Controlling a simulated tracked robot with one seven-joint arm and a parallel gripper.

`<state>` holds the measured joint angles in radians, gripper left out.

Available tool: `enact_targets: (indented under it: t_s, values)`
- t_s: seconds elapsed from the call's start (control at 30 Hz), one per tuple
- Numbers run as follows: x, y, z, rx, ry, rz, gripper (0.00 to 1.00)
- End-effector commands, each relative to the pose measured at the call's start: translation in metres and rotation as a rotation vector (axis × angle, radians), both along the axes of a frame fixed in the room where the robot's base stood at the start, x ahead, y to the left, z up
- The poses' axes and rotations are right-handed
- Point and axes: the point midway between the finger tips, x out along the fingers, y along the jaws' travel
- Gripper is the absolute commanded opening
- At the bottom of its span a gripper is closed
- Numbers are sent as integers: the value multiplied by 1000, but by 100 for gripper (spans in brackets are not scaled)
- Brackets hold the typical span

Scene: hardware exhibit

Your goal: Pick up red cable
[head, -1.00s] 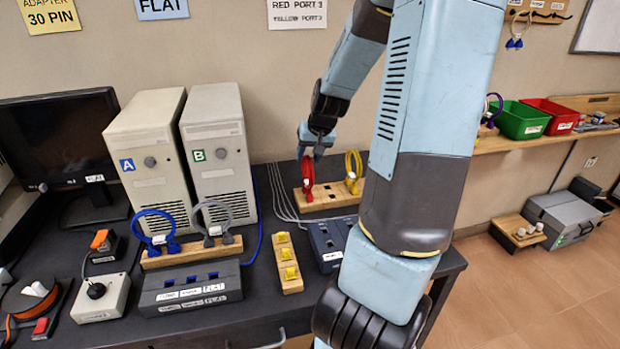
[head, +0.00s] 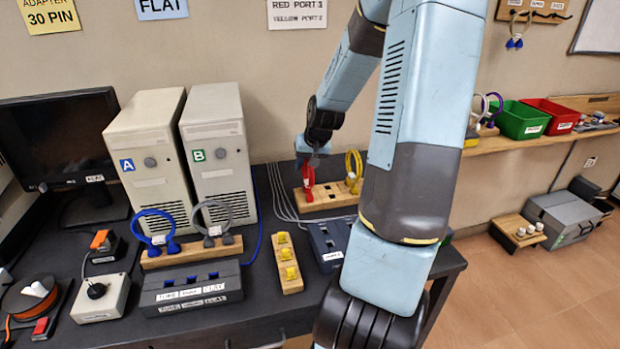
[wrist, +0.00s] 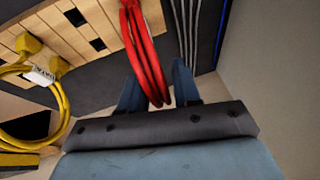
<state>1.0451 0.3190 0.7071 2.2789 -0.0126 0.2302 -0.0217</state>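The red cable (head: 307,183) is a looped bundle standing in a wooden block (head: 330,199) on the dark bench. In the wrist view the red loop (wrist: 146,62) runs down between the two blue fingers of my gripper (wrist: 157,85). A gap shows between the cable and the right finger, so my gripper is open around the loop. In the head view my gripper (head: 310,158) is at the top of the red cable and partly hides it.
A yellow cable (head: 353,170) stands in the same block to the right; it also shows in the wrist view (wrist: 58,95). Thin grey cables (head: 281,195) lie to the left, near computer tower B (head: 220,125). A dark port box (head: 330,240) sits in front.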

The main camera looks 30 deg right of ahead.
Motion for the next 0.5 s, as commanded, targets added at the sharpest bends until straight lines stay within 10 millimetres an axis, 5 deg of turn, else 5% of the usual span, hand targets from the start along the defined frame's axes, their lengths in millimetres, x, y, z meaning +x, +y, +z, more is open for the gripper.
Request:
enact_targets:
  t_s: [0.3, 0.5]
  values:
    - [0, 0, 0, 0, 0, 0, 1]
    - [0, 0, 0, 0, 0, 1, 0]
